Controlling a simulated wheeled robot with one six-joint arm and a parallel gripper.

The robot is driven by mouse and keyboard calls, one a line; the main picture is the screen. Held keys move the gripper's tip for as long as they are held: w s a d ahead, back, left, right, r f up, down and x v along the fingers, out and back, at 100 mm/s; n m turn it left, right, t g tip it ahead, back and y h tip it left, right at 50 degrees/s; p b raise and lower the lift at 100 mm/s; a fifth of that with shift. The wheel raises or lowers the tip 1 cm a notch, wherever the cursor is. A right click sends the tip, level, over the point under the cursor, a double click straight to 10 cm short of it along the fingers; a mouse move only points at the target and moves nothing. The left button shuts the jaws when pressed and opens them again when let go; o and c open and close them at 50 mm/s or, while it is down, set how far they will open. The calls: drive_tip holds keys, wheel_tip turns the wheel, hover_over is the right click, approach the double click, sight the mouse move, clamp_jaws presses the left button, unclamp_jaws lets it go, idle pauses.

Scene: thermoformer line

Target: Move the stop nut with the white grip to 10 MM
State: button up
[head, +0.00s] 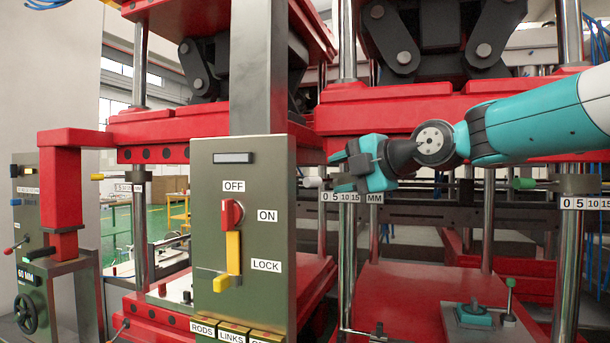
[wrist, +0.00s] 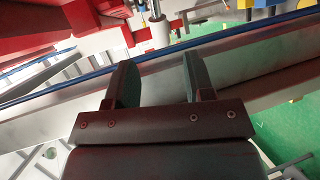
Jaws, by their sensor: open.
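The stop nut's white grip (head: 313,182) sticks out left of a steel column, just above a scale plate (head: 350,197) marked 0, 5, 10, 15 MM. The nut's body is mostly hidden behind my gripper, so I cannot read its mark. My gripper (head: 337,168) is beside the column, close to the white grip. In the wrist view my gripper (wrist: 158,62) is open, with two dark fingers apart and nothing between them. A pale cylinder, seemingly the white grip (wrist: 160,32), lies beyond the fingertips, roughly in line with the gap.
A yellow-gripped nut (head: 97,176) is at the left column and a green-gripped nut (head: 522,183) at the right, each with a scale. A grey control box (head: 240,290) with a red switch stands in front. Red press plates (head: 400,110) are above my gripper.

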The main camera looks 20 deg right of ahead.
sight(316, 181)
drive_tip(key=p+x, duration=0.3)
drive_tip(key=x, duration=0.7)
drive_tip(key=shift+r+p, duration=0.1)
drive_tip(key=shift+p, duration=0.25)
clamp_jaws()
